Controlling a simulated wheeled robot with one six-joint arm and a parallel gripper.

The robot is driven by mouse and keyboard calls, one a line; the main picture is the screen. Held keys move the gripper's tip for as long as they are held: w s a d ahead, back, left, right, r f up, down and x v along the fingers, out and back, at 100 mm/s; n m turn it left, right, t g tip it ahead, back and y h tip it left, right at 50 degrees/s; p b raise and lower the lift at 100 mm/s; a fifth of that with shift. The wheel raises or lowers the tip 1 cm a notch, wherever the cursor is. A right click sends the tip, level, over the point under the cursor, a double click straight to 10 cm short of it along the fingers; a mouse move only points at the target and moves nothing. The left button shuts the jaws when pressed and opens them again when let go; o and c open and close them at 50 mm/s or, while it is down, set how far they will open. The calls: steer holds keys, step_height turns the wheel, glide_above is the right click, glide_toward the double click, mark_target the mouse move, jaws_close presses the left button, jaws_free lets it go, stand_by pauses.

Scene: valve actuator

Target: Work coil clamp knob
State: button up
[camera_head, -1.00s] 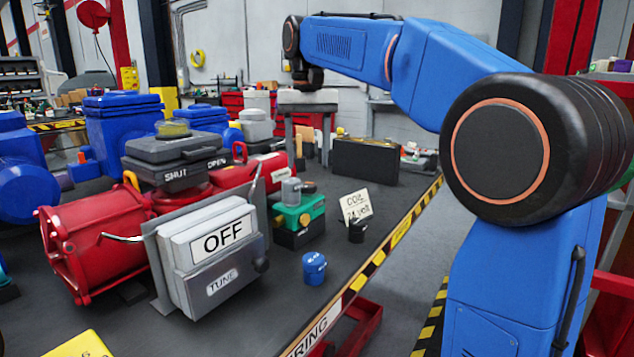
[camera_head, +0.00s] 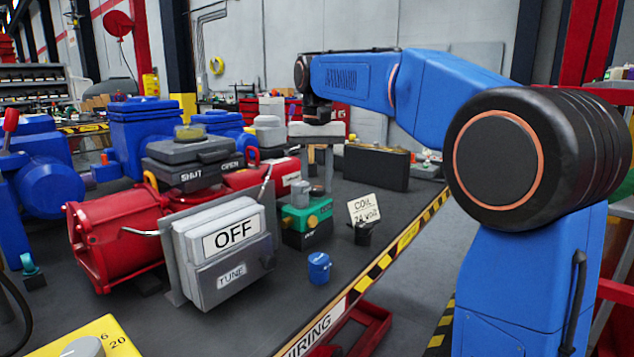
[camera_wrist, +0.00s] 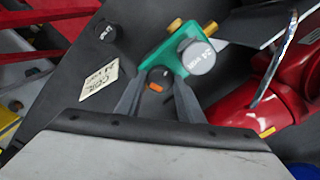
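The green valve block (camera_head: 307,217) stands on the bench, with a grey cylindrical coil (camera_head: 300,194) on top. In the wrist view the coil (camera_wrist: 198,58) reads "24 V". The small black knob (camera_wrist: 158,79) with an orange mark sits on the green block (camera_wrist: 172,54) beside the coil. My gripper (camera_wrist: 157,77) is open, pointing down, with one finger on each side of the knob. I cannot tell whether either finger touches it. In the head view my gripper (camera_head: 317,178) is low over the block, and the knob is hard to make out.
A card reading "COIL 24 V" (camera_head: 363,211) stands in a black holder to the right. A small blue cylinder (camera_head: 319,268) is in front. The grey "OFF"/"TUNE" box (camera_head: 226,250) and red actuator (camera_head: 118,236) are left. A black box (camera_head: 376,167) stands behind.

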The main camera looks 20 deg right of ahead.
steer(key=shift+m, duration=0.8)
steer(key=o, duration=1.1)
steer(key=shift+c, duration=0.2)
steer(key=shift+r, duration=0.1)
